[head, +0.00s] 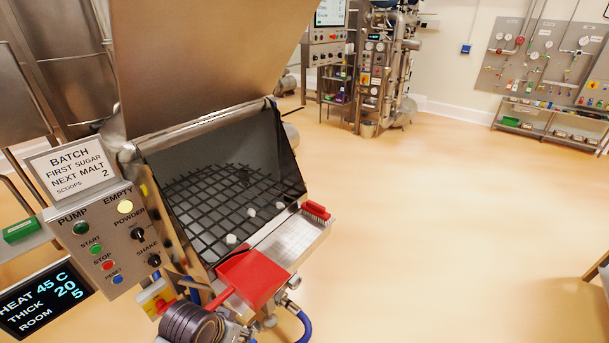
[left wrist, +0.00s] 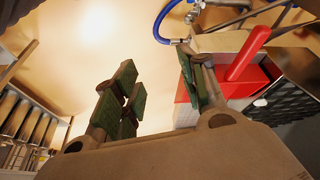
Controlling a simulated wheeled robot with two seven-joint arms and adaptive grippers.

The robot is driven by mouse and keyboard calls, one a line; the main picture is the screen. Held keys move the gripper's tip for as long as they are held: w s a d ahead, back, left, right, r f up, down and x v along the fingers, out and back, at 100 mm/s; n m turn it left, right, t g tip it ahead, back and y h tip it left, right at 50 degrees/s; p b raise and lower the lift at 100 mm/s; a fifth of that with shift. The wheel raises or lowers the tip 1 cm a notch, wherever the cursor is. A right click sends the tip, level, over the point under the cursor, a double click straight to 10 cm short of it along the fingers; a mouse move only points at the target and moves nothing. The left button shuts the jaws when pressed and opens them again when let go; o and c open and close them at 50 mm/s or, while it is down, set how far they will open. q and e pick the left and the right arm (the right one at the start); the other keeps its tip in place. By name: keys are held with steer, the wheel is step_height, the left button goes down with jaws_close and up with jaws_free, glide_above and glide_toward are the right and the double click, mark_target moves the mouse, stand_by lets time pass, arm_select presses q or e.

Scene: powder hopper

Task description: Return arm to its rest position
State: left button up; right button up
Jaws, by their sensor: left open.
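My left gripper (left wrist: 158,85) is open in the left wrist view. Its green-padded fingers stand apart with only floor visible between them. The red scoop (head: 252,278) lies on the front ledge of the hopper (head: 285,190), its handle pointing toward the lower left. In the left wrist view the scoop (left wrist: 240,62) is beside and behind the right finger; I cannot tell whether they touch. In the head view part of my left arm shows at the bottom edge, and its fingers are not clear there. My right gripper is in neither view.
The hopper lid (head: 205,55) is raised. Several white lumps (head: 231,239) lie on the dark grate (head: 205,200). A red brush (head: 316,211) sits on the ledge's right end. A control panel (head: 108,240) stands left of the hopper. The floor (head: 440,220) to the right is clear.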

arm_select(q)
steer(key=s+a+n+y, duration=0.1)
steer(key=s+a+n, duration=0.1)
steer(key=s+a, duration=0.25)
step_height(320, 180, down, 34)
steer(key=s+a+g, duration=0.1)
steer(key=s+g, duration=0.1)
steer(key=s, duration=0.1)
steer(key=s+a+f, duration=0.2)
steer(key=s+f, duration=0.7)
steer(key=s, duration=0.2)
steer(key=s+a+f, duration=0.2)
steer(key=s+f, duration=0.8)
steer(key=s, duration=0.1)
steer(key=shift+f+g+y, duration=0.25)
steer(key=shift+g+y, duration=0.15)
